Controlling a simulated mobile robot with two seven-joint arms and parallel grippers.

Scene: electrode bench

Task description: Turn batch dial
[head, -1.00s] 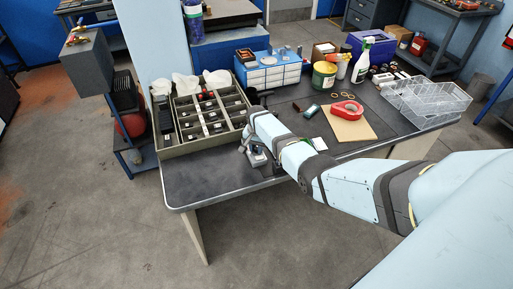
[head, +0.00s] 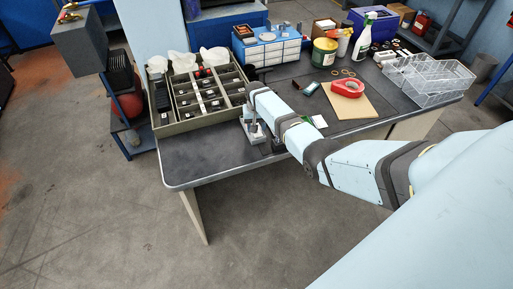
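My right arm reaches in from the right over the bench. Its gripper (head: 254,131) is at the front of the bench, just right of the sorting tray. It is small and partly hidden by my own arm, so I cannot tell its opening. A small grey device (head: 251,138) seems to sit on the bench top right at the gripper. No batch dial can be made out clearly, and I cannot tell whether the gripper touches anything. My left gripper is not in view.
A divided tray (head: 182,127) with dark pieces stands left of my gripper. The bench's front left corner (head: 185,170) is clear.

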